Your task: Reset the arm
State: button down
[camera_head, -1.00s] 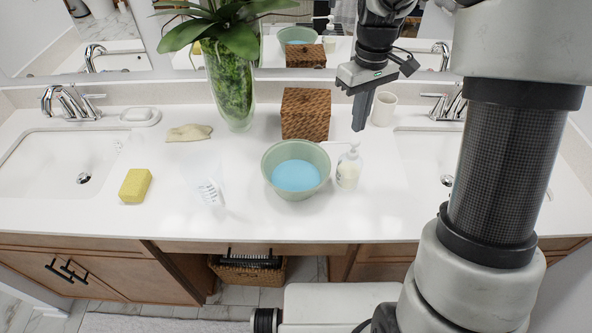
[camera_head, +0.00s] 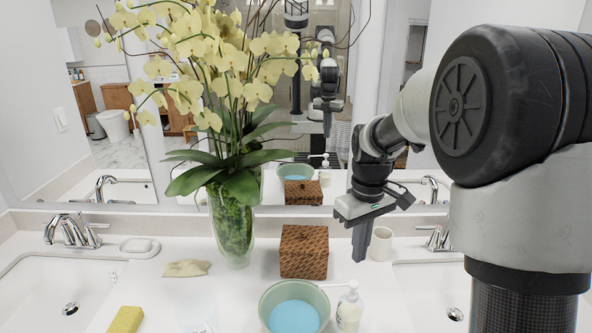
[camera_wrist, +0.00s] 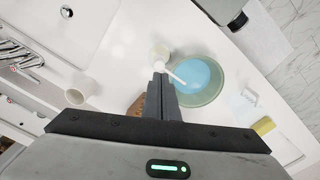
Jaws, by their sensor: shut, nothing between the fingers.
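My gripper (camera_head: 360,244) is shut and empty, with its fingers pointing down above the white counter. In the head view it hangs to the right of the brown woven box (camera_head: 304,252) and above the soap pump bottle (camera_head: 349,308). In the wrist view the shut fingers (camera_wrist: 160,80) point towards the soap bottle, which lies beyond them. My arm comes in from the right of the head view. The gripper appears apart from everything on the counter.
A green bowl (camera_head: 268,301) of blue liquid stands beside the bottle. A cup (camera_head: 381,244) stands behind the gripper. A tall glass vase (camera_head: 232,228) of yellow orchids stands left of the box. A yellow sponge (camera_head: 126,319), cloth (camera_head: 187,268) and soap dish (camera_head: 139,247) are further left. Mirrors line the back.

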jog(key=s+r+m+t, duration=0.3)
jog(key=s+r, duration=0.6)
jog(key=s, duration=0.1)
jog(key=s+r+m+t, duration=0.2)
jog(key=s, duration=1)
jog(key=shift+s+m, duration=0.15)
jog(key=shift+m, duration=0.25)
